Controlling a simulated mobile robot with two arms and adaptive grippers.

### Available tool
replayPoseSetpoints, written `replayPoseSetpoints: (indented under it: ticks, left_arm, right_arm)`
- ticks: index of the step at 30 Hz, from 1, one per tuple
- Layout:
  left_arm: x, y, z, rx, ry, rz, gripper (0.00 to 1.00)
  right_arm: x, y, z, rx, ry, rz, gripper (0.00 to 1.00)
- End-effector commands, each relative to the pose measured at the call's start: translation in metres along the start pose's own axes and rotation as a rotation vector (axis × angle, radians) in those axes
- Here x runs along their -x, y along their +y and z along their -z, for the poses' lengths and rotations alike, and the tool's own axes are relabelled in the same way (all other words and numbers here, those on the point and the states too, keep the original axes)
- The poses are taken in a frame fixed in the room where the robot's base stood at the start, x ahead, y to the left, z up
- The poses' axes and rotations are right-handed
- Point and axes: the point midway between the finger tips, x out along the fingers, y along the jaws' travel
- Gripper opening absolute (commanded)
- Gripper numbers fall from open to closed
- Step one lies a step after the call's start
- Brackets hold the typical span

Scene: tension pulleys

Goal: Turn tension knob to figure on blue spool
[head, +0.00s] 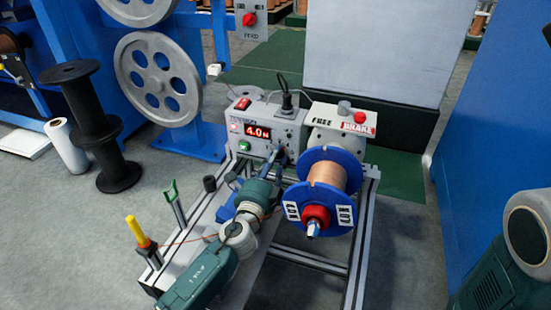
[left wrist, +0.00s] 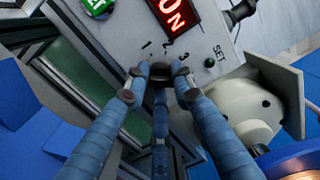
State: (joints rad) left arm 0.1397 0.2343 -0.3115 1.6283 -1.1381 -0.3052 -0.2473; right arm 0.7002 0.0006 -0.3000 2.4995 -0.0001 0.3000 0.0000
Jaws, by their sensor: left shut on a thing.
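The grey tension box (head: 268,122) has a red lit display (head: 257,132) reading 4.0 N. The dark tension knob (left wrist: 160,73) sits on its face among the marks 1, 2 and 3; in the head view my gripper mostly hides it. My left gripper (left wrist: 160,88) has its blue fingers closed around the knob; it also shows in the head view (head: 279,163). The blue spool (head: 327,156), wound with copper wire, stands to the right. White labels (head: 345,215) on its front flange are too small and tilted to read surely. My right gripper is not in view.
A grey housing (head: 341,121) marked FREE and BRAKE, with a red knob, stands behind the spool. A yellow-topped post (head: 137,231) and a green guide (head: 171,193) stand on the frame left of my arm. Black spools (head: 96,125) stand further left.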

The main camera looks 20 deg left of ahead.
Motion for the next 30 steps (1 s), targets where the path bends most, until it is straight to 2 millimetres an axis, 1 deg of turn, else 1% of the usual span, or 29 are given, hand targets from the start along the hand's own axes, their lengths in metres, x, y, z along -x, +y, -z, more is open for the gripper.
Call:
replayPoseSetpoints:
  ticks: [1, 9, 20, 21, 23, 30]
  left_arm:
    - [0.0000, -0.0017, 0.0058, -0.013, 0.014, 0.004, 0.00]
    - [0.0001, -0.0010, 0.0064, -0.053, 0.017, 0.004, 0.00]
    - [0.0003, -0.0006, 0.0070, -0.053, 0.018, 0.003, 0.00]
    - [0.0003, -0.0005, 0.0070, -0.053, 0.018, 0.003, 0.32]
    - [0.0003, -0.0004, 0.0065, -0.053, 0.017, 0.003, 0.43]
    - [0.0002, 0.0000, 0.0032, -0.054, 0.011, 0.002, 0.43]
  right_arm:
    - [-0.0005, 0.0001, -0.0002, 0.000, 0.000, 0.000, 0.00]
    - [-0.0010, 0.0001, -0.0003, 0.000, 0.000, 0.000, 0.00]
    - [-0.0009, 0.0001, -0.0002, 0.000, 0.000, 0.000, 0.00]
    - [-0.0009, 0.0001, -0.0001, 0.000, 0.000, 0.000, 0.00]
    - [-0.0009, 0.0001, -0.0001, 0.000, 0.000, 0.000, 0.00]
    - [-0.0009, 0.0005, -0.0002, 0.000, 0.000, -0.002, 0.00]
